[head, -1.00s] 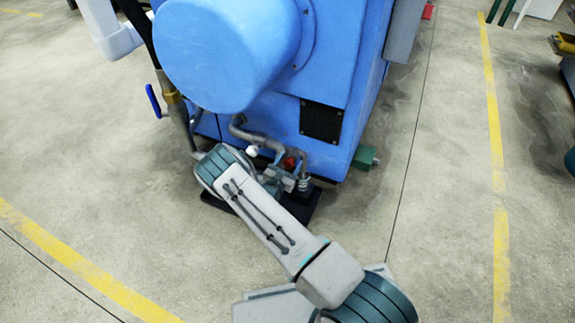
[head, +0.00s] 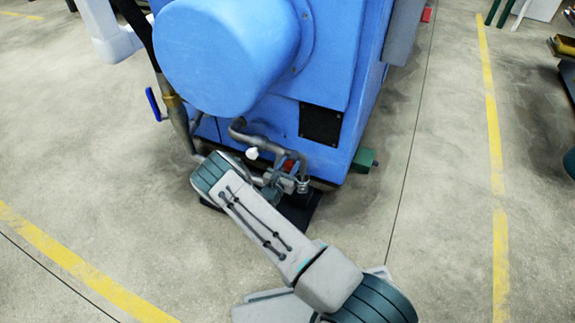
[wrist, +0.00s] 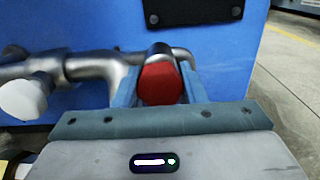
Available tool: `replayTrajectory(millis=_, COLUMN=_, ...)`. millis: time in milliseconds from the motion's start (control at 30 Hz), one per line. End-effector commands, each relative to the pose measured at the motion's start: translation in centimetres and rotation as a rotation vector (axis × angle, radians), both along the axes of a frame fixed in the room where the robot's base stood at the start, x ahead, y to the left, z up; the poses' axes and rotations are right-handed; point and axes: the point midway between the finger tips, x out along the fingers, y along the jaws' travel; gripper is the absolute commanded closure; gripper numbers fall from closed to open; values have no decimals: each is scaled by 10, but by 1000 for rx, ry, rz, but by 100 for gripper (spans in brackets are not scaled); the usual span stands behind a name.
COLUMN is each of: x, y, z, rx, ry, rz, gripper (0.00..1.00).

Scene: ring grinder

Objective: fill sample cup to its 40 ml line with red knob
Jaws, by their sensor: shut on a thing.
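The red knob (wrist: 161,84) is on the grey pipework at the foot of the blue machine. It also shows small in the head view (head: 289,165). My gripper (wrist: 158,92) has one blue-grey finger on each side of the knob and is shut on it. A small silvery piece (head: 303,185) stands just right of the gripper in the head view, over a black base. I cannot tell whether it is the sample cup. No 40 ml line or liquid level can be made out.
A white knob (wrist: 22,98) sits on the same pipe, left of the red one. The blue machine (head: 330,80) rises close behind. A blue-handled valve (head: 154,104) is at the left, and a green block (head: 364,160) sticks out at the right. Floor on both sides is clear.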

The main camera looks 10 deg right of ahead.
Motion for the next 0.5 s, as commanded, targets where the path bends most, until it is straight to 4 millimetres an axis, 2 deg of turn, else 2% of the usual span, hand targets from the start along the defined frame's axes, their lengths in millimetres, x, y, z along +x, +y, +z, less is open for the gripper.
replayTrajectory(millis=500, x=1, y=4, z=1, rx=-381, ry=276, rz=9, gripper=85)
